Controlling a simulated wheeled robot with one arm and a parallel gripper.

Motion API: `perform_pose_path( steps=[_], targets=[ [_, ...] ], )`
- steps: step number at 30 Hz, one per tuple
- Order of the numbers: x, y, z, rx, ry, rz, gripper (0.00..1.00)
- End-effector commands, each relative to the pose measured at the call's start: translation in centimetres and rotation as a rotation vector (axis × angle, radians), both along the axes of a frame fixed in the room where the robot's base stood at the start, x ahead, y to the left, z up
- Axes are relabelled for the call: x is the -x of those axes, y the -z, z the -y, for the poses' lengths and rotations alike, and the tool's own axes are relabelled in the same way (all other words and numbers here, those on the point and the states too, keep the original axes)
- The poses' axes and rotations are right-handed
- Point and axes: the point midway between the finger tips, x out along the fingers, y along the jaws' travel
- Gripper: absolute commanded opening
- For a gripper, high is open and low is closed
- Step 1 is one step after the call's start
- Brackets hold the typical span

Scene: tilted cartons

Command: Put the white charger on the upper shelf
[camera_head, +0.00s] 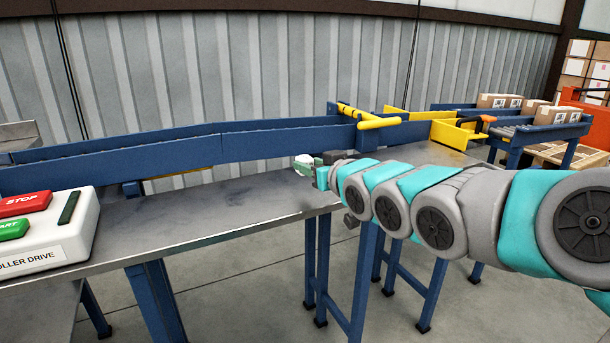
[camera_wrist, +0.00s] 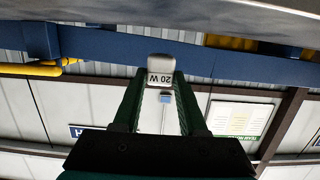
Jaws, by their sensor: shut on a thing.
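The white charger, a small block marked "20 W", is between the fingertips of my gripper (camera_wrist: 160,80) in the wrist view (camera_wrist: 160,62). My gripper is shut on it. In the head view the charger (camera_head: 303,162) shows as a small pale block at the end of my arm, over the right end of the grey metal table, near the blue rail. Whether it touches anything there I cannot tell. I cannot surely pick out the upper shelf; a grey metal ledge (camera_head: 18,133) shows at the far left edge.
A white control box (camera_head: 52,232) with red and green buttons sits at the left of the grey metal table (camera_head: 215,208). A blue rail (camera_head: 270,143) runs along its back. Yellow bars (camera_head: 380,123) and cartons (camera_head: 500,101) are at right. The table's middle is clear.

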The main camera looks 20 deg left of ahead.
Motion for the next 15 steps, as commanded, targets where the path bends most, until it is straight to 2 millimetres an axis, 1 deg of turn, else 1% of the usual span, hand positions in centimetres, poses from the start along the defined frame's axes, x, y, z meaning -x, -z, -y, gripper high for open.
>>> perform_pose_path(
  steps=[1, 3, 6, 11, 15],
  targets=[
    [-0.6, 0.2, -0.7, 0.002, 0.0, -0.001, 0.0],
    [-1.3, 0.4, -1.4, 0.001, -0.002, -0.003, 0.0],
    [-1.9, 0.3, -2.0, 0.001, -0.001, -0.001, 0.0],
    [-2.2, 0.6, -2.3, 0.001, 0.0, -0.001, 0.0],
    [-2.2, 2.3, -2.3, 0.002, 0.0, -0.003, 0.0]
  ],
)
